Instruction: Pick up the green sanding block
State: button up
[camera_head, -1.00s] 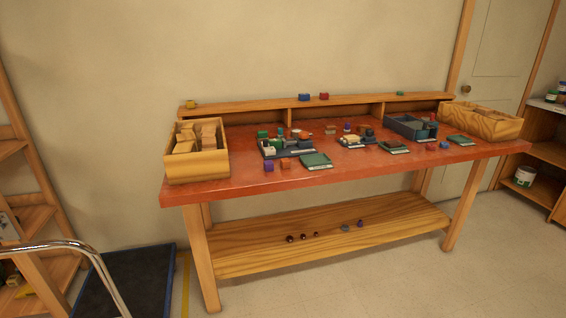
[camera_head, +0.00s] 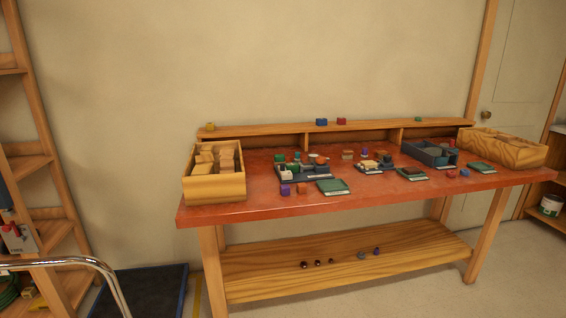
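Several green things show on the red-topped workbench (camera_head: 240,213), all small at this distance. A green block (camera_head: 279,158) sits at the back left of a dark tray (camera_head: 318,177) left of the bench's middle. A smaller green piece (camera_head: 418,119) lies on the raised back shelf, toward the right. Flat green pieces lie on the bench top, one in front of the tray (camera_head: 332,186) and one farther right (camera_head: 481,167). I cannot tell for certain which one is the sanding block. My gripper is not in view.
A wooden box of blocks (camera_head: 215,188) stands at the bench's left end, another box (camera_head: 500,150) at the right. A grey bin (camera_head: 430,154) is beside the latter. A trolley with a metal handle (camera_head: 95,262) and dark platform (camera_head: 150,290) stands at lower left.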

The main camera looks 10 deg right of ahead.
aim_at(278, 158)
jog(key=i+l+u, duration=0.2)
jog(key=i+l, duration=0.15)
jog(key=i, duration=0.3)
jog(key=i+l+u, duration=0.2)
jog(key=i+l, duration=0.25)
jog(key=i, duration=0.15)
